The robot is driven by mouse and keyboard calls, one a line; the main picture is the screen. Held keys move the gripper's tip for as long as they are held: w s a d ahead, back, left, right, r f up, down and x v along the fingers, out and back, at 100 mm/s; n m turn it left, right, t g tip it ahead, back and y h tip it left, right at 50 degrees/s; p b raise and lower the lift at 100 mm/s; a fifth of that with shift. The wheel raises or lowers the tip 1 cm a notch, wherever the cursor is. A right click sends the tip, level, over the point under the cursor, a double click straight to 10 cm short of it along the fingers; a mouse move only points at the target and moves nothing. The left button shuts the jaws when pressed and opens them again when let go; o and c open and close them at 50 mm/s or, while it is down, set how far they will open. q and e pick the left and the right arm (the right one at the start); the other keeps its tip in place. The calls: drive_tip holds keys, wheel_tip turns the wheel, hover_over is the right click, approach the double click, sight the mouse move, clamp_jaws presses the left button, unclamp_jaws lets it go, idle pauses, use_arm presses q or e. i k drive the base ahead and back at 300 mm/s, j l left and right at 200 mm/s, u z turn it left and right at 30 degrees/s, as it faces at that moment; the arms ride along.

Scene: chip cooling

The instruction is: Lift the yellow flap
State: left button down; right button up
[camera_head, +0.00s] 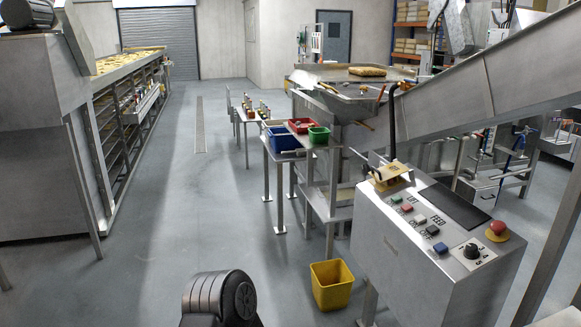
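A small dull-yellow flap (390,174) sits at the upper left corner of the grey control box (405,245), beside the row of push buttons. It appears lowered, and what lies under it is hidden. A dark upright bar (392,122) stands just behind it. Neither of my grippers shows in the head view. Only a dark rounded part of my own body shows at the bottom, well left of the box.
The box top holds coloured buttons, a black knob (472,251) and a red mushroom button (497,231). A yellow bin (331,285) stands on the floor left of it. A sloping metal chute (490,85) runs behind. Floor at left centre is clear.

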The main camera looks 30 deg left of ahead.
sight(382, 174)
drive_tip(key=u, duration=0.3)
drive_tip(key=z, duration=0.6)
drive_tip(key=i+j+z, duration=0.15)
drive_tip(key=j+z, duration=0.25)
drive_tip(key=i+j+z, duration=0.15)
drive_tip(key=z, duration=0.2)
drive_tip(key=j+z, duration=0.55)
drive_tip(key=j, duration=0.55)
drive_tip(key=j+z, duration=0.1)
drive_tip(key=j, duration=0.6)
drive_tip(key=j+z, duration=0.15)
drive_tip(key=j, duration=0.5)
drive_tip(key=j+z, duration=0.15)
drive_tip(key=j, duration=0.55)
drive_tip(key=k+j+z, duration=0.1)
drive_tip(key=j, duration=1)
drive_tip(key=k+j, duration=0.15)
drive_tip(key=j, duration=0.7)
drive_tip(key=k, duration=0.05)
